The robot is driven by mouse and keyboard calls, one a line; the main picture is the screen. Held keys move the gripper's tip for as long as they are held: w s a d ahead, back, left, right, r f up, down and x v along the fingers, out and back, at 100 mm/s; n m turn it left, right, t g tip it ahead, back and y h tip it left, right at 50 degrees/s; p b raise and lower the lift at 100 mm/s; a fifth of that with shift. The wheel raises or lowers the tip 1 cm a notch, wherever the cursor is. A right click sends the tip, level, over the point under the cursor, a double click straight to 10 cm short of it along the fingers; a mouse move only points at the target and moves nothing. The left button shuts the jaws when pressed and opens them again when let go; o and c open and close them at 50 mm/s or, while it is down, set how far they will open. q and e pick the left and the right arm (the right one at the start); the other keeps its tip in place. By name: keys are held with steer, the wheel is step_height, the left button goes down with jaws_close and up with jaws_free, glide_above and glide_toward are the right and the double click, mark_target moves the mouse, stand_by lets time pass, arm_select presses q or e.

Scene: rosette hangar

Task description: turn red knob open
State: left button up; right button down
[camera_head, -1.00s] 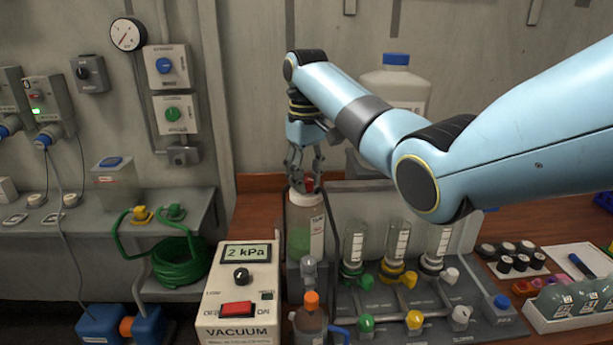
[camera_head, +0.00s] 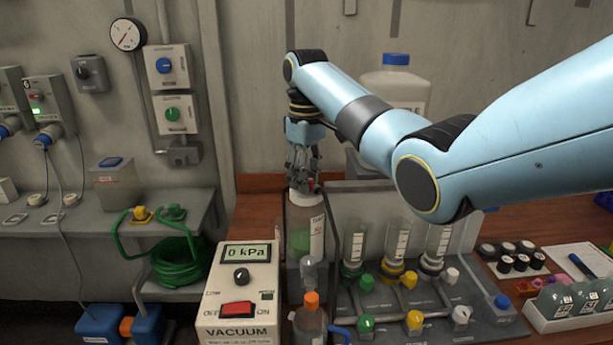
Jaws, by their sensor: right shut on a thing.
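The red knob (camera_head: 311,184) sits on the top of a clear cylindrical vessel (camera_head: 305,228) with a white cap and green contents. Only a small red patch of it shows between my fingers. My right gripper (camera_head: 305,180) reaches down from above and is shut on the red knob. The arm comes in from the right. My left gripper is not in view.
A vacuum box (camera_head: 240,295) with a red switch reads 0 kPa, left of the vessel. An orange-capped bottle (camera_head: 311,320) stands in front. A manifold (camera_head: 420,300) with several coloured valves and tubes is at right. A large blue-capped bottle (camera_head: 397,90) stands behind.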

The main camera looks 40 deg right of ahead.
steer(key=c, duration=1)
jaws_free()
